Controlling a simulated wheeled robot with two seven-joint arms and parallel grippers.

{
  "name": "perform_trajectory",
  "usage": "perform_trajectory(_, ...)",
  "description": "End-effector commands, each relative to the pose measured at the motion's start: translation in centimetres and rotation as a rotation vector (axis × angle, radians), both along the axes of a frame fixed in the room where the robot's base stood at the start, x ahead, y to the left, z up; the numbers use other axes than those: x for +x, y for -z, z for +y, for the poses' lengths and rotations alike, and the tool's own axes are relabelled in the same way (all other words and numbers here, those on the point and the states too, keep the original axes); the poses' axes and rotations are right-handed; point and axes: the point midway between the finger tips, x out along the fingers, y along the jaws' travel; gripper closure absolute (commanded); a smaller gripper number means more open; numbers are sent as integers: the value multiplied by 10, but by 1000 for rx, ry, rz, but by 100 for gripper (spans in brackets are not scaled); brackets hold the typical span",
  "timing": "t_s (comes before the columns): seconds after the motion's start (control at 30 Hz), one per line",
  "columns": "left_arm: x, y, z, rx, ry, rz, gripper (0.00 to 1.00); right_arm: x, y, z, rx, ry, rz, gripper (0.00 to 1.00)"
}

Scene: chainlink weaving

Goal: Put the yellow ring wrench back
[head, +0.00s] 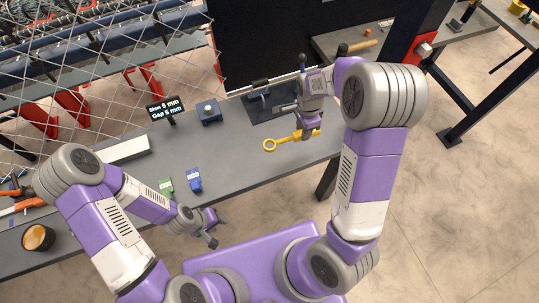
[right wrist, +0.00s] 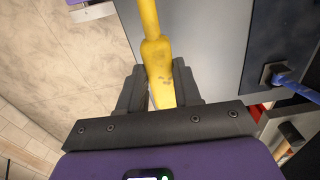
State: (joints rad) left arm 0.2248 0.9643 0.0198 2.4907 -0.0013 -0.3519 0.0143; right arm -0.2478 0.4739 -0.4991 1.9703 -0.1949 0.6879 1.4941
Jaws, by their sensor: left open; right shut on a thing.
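The yellow ring wrench (head: 283,142) has its ring end pointing left in the head view, over the right part of the grey bench. My right gripper (head: 308,133) is shut on its handle. In the right wrist view the yellow handle (right wrist: 155,50) runs up and away from between the two dark fingers (right wrist: 160,88); the ring end is out of that frame. My left gripper (head: 212,229) is open and empty in front of the bench's near edge.
A dark mat (head: 262,111) with tools lies at the bench's back right. A sign (head: 165,109), a dark blue block (head: 209,112), a green block (head: 166,187) and a blue block (head: 194,180) stand on the bench. Wire mesh (head: 100,60) hangs behind. A cup (head: 38,238) is at the left.

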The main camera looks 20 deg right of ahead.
Motion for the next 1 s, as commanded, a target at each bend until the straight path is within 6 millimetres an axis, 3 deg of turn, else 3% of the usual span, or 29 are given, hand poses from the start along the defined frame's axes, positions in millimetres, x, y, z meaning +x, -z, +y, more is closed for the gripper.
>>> perform_trajectory(0.17,0,1,0,0,0,1,57,0,2,0,0,-1,0,100)
perform_trajectory(0.8,0,2,0,0,0,0,57,0,90,0,0,-2,2,100)
perform_trajectory(1.0,0,2,0,0,0,0,57,0,97,1,1,-3,-2,100)
